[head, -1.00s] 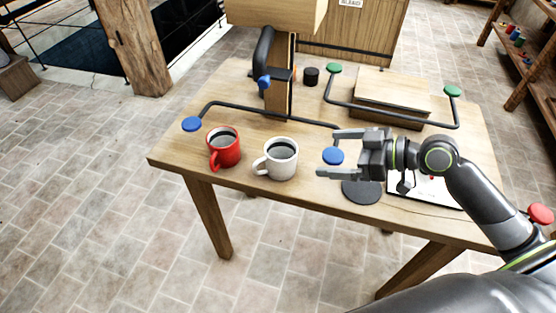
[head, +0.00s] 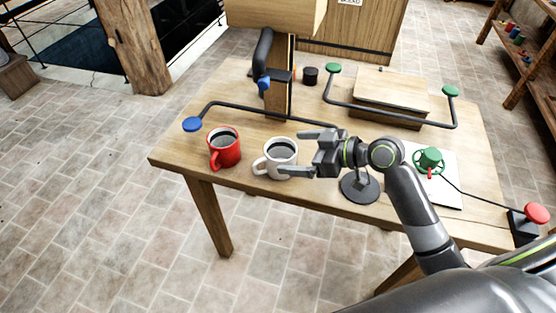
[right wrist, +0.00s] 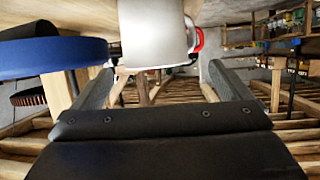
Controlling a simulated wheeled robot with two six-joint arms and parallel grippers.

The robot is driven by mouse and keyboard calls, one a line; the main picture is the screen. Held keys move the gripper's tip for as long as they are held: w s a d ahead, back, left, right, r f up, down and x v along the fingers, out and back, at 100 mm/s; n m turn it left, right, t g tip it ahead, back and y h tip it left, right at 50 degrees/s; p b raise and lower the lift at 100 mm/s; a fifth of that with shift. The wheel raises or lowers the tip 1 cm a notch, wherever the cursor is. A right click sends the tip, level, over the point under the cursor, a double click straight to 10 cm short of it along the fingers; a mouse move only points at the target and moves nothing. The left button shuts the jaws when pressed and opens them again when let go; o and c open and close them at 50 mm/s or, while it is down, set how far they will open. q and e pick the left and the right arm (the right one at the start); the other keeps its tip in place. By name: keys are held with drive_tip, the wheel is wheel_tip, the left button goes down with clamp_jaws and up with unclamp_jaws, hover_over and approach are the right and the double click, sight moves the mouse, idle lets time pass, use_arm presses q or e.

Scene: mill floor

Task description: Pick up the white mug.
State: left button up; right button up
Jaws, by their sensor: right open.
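The white mug (head: 281,152) stands upright on the wooden table near its front edge, its handle toward the left in the head view. My right gripper (head: 292,153) is open at the mug's right side, with its fingertips reaching the mug's near side in the picture. In the right wrist view the white mug (right wrist: 155,35) shows between the two open fingers (right wrist: 160,72), slightly beyond their tips. I cannot tell whether either finger touches it. My left gripper is not in view.
A red mug (head: 225,150) stands just left of the white one. A bent dark rod with a blue knob (head: 192,124) lies behind both. A round dark base (head: 360,188) is under my right wrist. A blue disc (right wrist: 50,56) is close beside the left finger in the wrist view.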

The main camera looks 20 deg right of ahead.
sight(267, 150)
drive_tip(key=shift+p+x, duration=0.6)
drive_tip(key=shift+x, duration=1.95)
drive_tip(key=shift+w+d, duration=0.15)
drive_tip(key=c, duration=1.1)
